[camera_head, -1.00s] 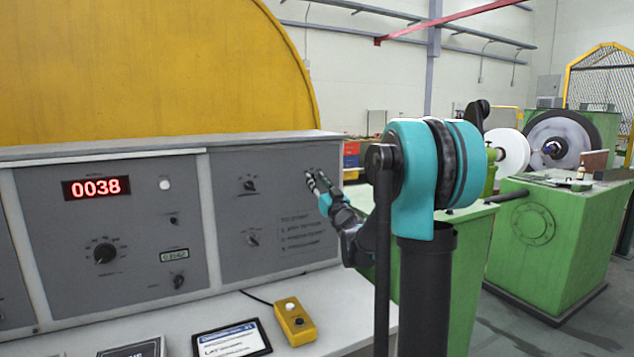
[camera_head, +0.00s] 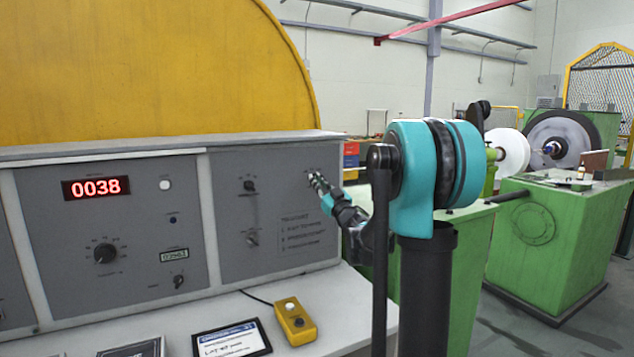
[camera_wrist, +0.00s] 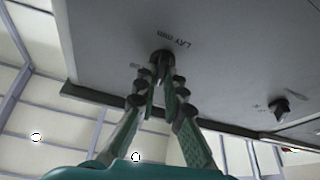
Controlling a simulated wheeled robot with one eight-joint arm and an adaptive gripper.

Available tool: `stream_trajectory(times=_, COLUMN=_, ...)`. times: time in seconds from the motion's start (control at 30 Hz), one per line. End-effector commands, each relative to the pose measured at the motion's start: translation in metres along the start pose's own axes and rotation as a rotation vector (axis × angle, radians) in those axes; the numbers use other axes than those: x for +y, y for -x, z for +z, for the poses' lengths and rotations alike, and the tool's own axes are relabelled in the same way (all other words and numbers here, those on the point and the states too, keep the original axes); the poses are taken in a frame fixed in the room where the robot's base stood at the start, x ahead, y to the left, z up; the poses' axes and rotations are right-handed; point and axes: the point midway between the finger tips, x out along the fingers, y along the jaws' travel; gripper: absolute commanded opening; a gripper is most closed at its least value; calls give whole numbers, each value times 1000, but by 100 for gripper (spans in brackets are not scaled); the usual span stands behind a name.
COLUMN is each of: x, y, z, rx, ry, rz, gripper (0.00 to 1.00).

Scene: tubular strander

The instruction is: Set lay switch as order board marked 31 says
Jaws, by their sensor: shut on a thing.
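The lay switch is a dark round knob (camera_wrist: 162,60) on the grey panel, under a label reading "LAY mm" in the wrist view. My gripper (camera_wrist: 162,82) has its two fingers closed on this knob, one on each side; the fingertips hide much of it and its pointer. In the head view my gripper (camera_head: 316,180) reaches the upper right of the panel and covers the switch. The order board (camera_head: 232,340) lies on the desk at bottom centre, with a blue header and a line starting "LAY"; its number and value are too blurred to read surely.
Other knobs (camera_head: 249,185) (camera_head: 252,238) sit left of my gripper on the same panel. A yellow button box (camera_head: 295,322) stands on the desk beside the board. A red display (camera_head: 96,187) reads 0038. Green machinery (camera_head: 550,240) stands at right.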

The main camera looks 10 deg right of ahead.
Motion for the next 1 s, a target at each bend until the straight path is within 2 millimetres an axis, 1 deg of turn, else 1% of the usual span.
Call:
stream_trajectory(times=0.3, x=1, y=0, z=0, rx=-1, ry=252, rz=-103, gripper=0)
stream_trajectory(times=0.6, x=0, y=0, z=0, rx=-1, ry=450, rz=-185, gripper=0)
stream_trajectory(times=0.8, x=0, y=0, z=0, rx=0, ry=530, rz=-220, gripper=0)
stream_trajectory(times=1.0, x=-1, y=0, z=0, rx=0, ry=569, rz=-236, gripper=0)
